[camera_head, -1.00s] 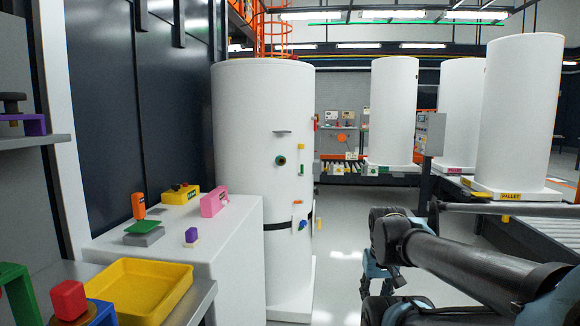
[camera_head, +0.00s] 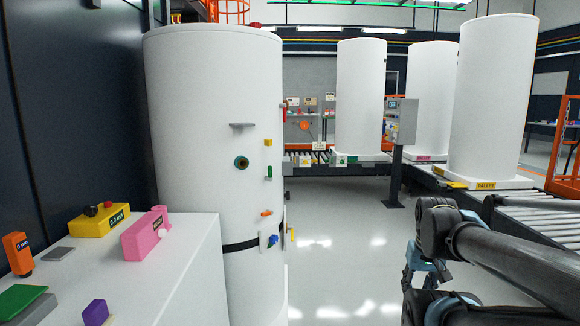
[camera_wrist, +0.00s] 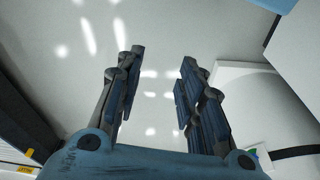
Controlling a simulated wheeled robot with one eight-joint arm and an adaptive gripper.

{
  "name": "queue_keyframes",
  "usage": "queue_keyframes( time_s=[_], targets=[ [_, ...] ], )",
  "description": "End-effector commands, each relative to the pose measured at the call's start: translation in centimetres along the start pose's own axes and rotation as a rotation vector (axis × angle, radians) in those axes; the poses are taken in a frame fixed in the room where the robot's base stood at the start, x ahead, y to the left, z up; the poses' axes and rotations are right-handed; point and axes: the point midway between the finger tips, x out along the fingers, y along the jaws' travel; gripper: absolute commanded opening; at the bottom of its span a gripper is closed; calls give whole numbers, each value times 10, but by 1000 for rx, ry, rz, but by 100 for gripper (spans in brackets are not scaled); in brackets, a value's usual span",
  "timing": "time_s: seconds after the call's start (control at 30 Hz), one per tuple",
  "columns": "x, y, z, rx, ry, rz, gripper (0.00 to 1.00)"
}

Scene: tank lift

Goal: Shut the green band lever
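The large white tank (camera_head: 205,130) stands left of centre in the head view, with a black band (camera_head: 240,245) around its lower part. At the band's right end is a small white plate with a blue knob (camera_head: 272,240). A small green upright piece (camera_head: 269,172) sits higher on the tank. In the wrist view a small green and white part (camera_wrist: 254,153) shows beside the black band (camera_wrist: 292,152) at lower right; I cannot tell whether it is the green lever. My gripper (camera_wrist: 158,85) is open and empty over the floor, apart from the tank, to its right.
A white cabinet (camera_head: 185,255) at left holds a yellow button box (camera_head: 98,221) and a pink box (camera_head: 146,236). A grey control post (camera_head: 397,150) stands behind my arm. A pallet (camera_head: 486,184) with a white tank is at right. The floor between is clear.

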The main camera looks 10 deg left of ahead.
Motion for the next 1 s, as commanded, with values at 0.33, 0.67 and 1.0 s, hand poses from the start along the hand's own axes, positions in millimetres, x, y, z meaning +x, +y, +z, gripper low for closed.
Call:
queue_keyframes(
  time_s=[0.33,0.67,1.0],
  targets=[
    [0,0,0,0,0,0,35],
    [-33,-36,-46,-151,86,-119,35],
    [-102,-142,-172,-484,316,-383,35]
  ],
)
